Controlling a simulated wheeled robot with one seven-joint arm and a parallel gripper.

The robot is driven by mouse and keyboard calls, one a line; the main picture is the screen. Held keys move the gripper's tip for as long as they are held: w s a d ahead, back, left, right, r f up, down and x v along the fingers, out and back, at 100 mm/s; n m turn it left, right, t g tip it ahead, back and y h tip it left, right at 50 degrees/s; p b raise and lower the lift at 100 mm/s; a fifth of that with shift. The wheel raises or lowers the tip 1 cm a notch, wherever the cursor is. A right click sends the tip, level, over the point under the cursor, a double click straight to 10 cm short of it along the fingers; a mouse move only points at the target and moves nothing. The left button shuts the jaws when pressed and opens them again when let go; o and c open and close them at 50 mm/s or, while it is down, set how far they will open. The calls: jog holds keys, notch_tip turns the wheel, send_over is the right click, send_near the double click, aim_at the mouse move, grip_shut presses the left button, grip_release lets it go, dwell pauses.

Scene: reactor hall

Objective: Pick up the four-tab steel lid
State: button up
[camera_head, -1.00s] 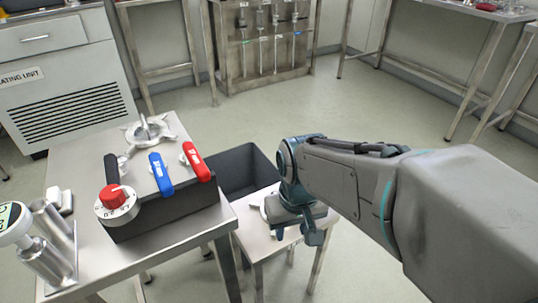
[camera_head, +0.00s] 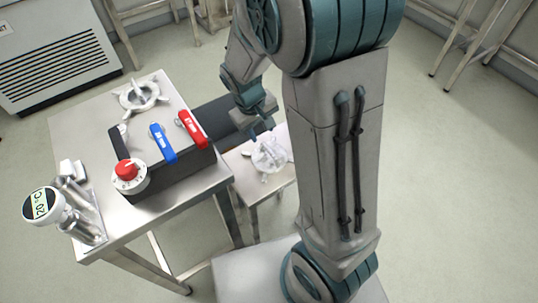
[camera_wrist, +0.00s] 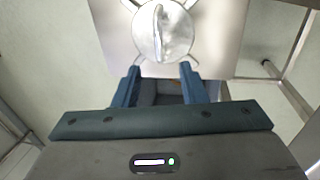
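The four-tab steel lid (camera_head: 268,157) lies flat on a small steel stand. It is a round disc with tabs sticking out and a raised grip across its middle; it also shows at the top of the wrist view (camera_wrist: 164,30). My gripper (camera_head: 262,130) is above the stand, close to the lid and apart from it. In the wrist view my gripper (camera_wrist: 159,76) has its two fingers spread with nothing held between them, and the lid lies beyond the fingertips.
The small stand (camera_head: 240,166) adjoins a dark bin (camera_head: 217,115). The steel table (camera_head: 190,197) at left carries a black box with blue and red handles and a red knob, a tabbed ring fitting (camera_head: 139,96), and a gauge (camera_head: 44,204) with metal cylinders.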

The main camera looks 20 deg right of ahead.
send_over(269, 149)
jog(key=a, duration=0.2)
jog(key=f, duration=0.3)
jog(key=f+b, duration=0.1)
jog(key=shift+d+f, duration=0.25)
jog(key=shift+f, duration=0.05)
jog(key=f, duration=0.2)
jog(key=d+f+b, duration=0.1)
jog(key=f, duration=0.2)
jog(key=shift+d+b, duration=0.1)
jog(key=shift+b, duration=0.2)
grip_shut()
